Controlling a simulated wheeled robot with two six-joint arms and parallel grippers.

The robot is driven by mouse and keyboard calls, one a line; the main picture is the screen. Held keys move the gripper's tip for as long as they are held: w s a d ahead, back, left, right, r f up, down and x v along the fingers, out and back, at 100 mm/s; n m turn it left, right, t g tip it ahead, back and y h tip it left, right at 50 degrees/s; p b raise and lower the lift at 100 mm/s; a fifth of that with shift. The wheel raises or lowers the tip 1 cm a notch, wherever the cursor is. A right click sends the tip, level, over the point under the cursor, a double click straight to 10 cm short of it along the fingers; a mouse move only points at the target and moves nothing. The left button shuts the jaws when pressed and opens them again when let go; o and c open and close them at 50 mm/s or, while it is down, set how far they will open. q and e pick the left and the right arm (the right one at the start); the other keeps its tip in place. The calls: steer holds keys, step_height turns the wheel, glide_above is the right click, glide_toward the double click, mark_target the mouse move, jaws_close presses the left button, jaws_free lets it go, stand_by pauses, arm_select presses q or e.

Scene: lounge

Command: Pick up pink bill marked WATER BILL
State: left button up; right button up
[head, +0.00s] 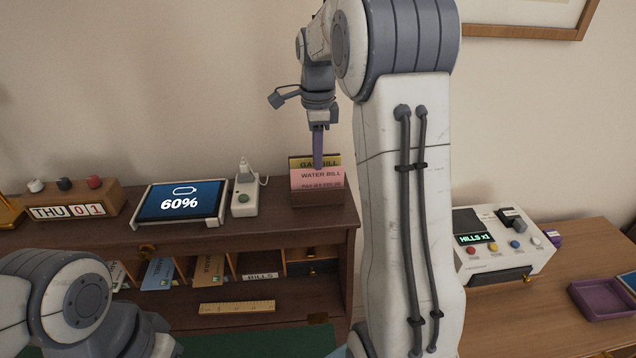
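The pink bill marked WATER BILL (317,180) stands upright in a small wooden holder (318,198) on top of the desk hutch. A yellow bill marked GAS BILL (298,162) stands just behind it. My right gripper (318,160) points down at the holder, with its finger in front of the yellow bill and its tip at the pink bill's top edge. The fingers overlap in this view, so I cannot tell whether they are open or grip the pink bill. My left arm shows at the lower left, but its gripper is out of view.
On the hutch stand a calendar block (70,205), a tablet reading 60% (180,202) and a charger box (245,203). Cubbyholes below hold envelopes. A ruler (236,307) lies below. A printer-like device (495,250) and a purple tray (600,300) are at the right.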

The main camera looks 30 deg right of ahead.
mark_target(317, 173)
step_height(317, 173, down, 4)
steer(key=shift+s+a+f+p, duration=0.1)
steer(key=shift+s+f+p, duration=0.1)
steer(key=shift+p, duration=0.6)
steer(key=shift+w+f, duration=0.1)
steer(key=shift+f, duration=0.3)
jaws_close()
steer(key=shift+r, duration=0.2)
